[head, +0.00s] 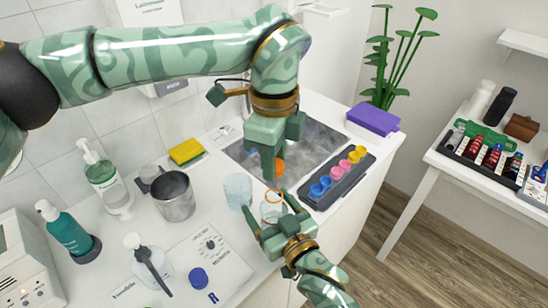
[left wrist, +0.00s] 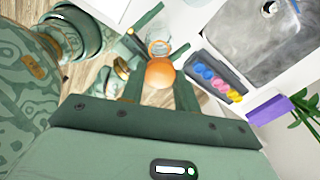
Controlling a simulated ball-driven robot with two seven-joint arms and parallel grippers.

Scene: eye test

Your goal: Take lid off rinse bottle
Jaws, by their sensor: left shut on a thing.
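The rinse bottle (head: 272,211) is clear with an orange ring at its top. It stands near the counter's front edge, between the fingers of my right gripper (head: 269,203), which look spread with a gap beside it. My left gripper (head: 271,172) points down above the bottle and is shut on the orange lid (head: 280,168), partly hidden by a finger. In the left wrist view the round lid (left wrist: 160,73) sits between my left fingers. The bottle (left wrist: 158,47) shows beyond it, apparently apart from the lid.
A clear beaker (head: 237,191) stands just left of the bottle, with a metal cup (head: 174,197) farther left. A dark rack of coloured pots (head: 336,183) lies to the right. The sink (head: 312,140) is behind.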

